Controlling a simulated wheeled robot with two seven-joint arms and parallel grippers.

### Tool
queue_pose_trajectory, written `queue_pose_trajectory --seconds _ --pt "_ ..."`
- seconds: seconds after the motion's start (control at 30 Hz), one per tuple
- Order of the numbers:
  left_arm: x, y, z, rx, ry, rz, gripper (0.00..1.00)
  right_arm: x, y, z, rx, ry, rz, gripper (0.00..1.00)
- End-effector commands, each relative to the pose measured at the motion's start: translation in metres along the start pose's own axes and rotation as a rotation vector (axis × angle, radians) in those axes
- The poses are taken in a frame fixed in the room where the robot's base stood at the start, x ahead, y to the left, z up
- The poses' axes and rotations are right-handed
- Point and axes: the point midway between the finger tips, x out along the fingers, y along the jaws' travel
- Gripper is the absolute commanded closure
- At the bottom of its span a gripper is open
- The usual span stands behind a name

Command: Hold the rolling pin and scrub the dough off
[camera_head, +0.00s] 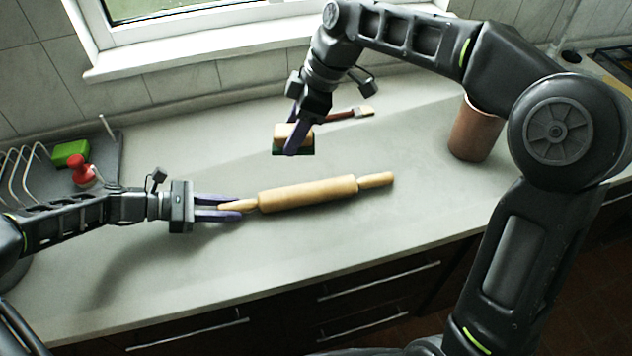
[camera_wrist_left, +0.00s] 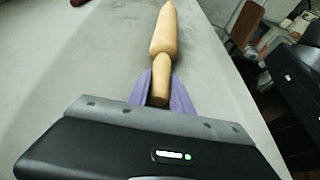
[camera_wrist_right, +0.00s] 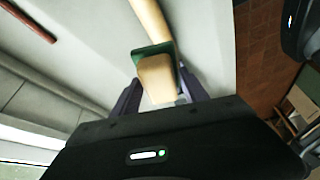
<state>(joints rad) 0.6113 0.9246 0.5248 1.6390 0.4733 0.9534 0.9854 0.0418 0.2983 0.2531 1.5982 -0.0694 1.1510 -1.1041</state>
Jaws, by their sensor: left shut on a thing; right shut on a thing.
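The wooden rolling pin (camera_head: 308,194) lies across the counter in the head view, tilted slightly up to the right. My left gripper (camera_head: 240,210) is shut on its left handle; the left wrist view shows the handle (camera_wrist_left: 161,88) between the purple fingers. My right gripper (camera_head: 292,147) is shut on a scrubber with a tan block and a dark green underside (camera_head: 293,134). It holds the scrubber above the counter, behind the pin in the head view. The scrubber (camera_wrist_right: 157,78) covers part of the pin in the right wrist view. I see no clear dough on the pin.
A brush (camera_head: 352,113) lies behind the right gripper. A brown pot (camera_head: 475,132) stands at the right under my right arm. A rack with a green sponge (camera_head: 71,153) and a red-topped item (camera_head: 83,172) is at the left. The counter's front edge is close to the pin.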

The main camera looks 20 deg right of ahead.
Motion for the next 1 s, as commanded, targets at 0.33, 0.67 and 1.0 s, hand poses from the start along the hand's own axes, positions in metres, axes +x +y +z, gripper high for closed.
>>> queue_pose_trajectory --seconds 0.33,0.67,1.0 --pt "0.0 0.0 0.0 0.0 -0.001 0.0 1.0 -0.009 0.007 0.023 0.004 0.0 0.001 0.8" --pt "0.0 0.0 0.0 0.0 -0.001 0.0 1.0 -0.029 0.021 0.071 0.005 0.0 0.002 0.8" --pt "0.0 0.0 0.0 0.0 0.0 0.0 1.0 -0.037 0.026 0.089 0.0 0.001 0.0 0.8"
